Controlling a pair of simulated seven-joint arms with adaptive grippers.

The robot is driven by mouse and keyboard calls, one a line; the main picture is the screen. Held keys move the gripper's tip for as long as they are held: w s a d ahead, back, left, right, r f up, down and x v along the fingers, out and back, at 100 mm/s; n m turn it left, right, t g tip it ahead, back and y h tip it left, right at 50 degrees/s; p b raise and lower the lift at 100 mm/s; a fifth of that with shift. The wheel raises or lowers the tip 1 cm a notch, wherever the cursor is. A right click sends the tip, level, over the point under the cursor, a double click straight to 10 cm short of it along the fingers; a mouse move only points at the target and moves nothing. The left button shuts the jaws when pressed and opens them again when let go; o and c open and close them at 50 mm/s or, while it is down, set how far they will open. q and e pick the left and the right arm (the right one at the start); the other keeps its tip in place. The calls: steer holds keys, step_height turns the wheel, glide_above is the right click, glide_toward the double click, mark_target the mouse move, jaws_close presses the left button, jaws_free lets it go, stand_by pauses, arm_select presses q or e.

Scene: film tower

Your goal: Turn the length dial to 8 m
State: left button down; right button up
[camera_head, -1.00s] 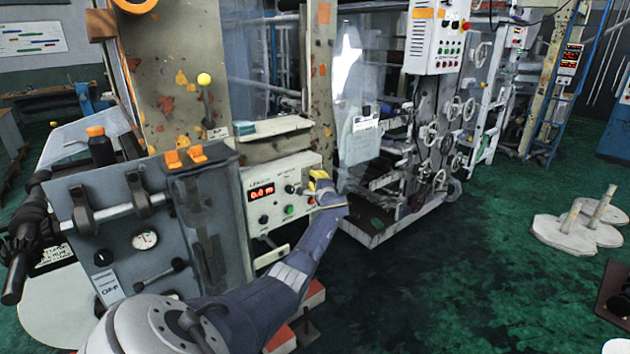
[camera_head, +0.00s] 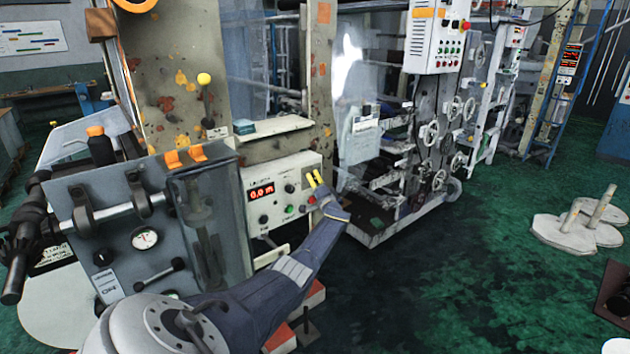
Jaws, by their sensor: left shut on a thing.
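A pale control panel (camera_head: 275,165) stands at the middle left. Its red display (camera_head: 262,192) reads 0.0 m. A dark knob (camera_head: 289,188) and a green button (camera_head: 289,210) sit right of the display, and another dark knob (camera_head: 263,219) is below it. My left gripper (camera_head: 313,179), with yellow fingertips, is at the panel's right side. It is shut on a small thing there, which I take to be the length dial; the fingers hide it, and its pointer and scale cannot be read. My right gripper is not in view.
A grey machine housing with a clear cover (camera_head: 205,215) and gauge (camera_head: 145,239) stands left of the panel. A lever with a yellow ball (camera_head: 204,79) rises behind. A roller machine (camera_head: 430,150) is to the right.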

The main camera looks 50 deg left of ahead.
arm_select(q)
steer(key=shift+w+r+n, duration=0.1)
steer(key=shift+r+n, duration=0.15)
steer(key=shift+n, duration=0.05)
steer(key=c, duration=1)
jaws_free()
steer(key=shift+f, duration=0.15)
steer(key=shift+s+d+f, duration=0.2)
steer(key=shift+d+f, duration=0.05)
steer(key=shift+d, duration=0.4)
steer(key=v, duration=1)
steer(key=shift+s+d, duration=0.2)
steer(key=shift+d, duration=0.05)
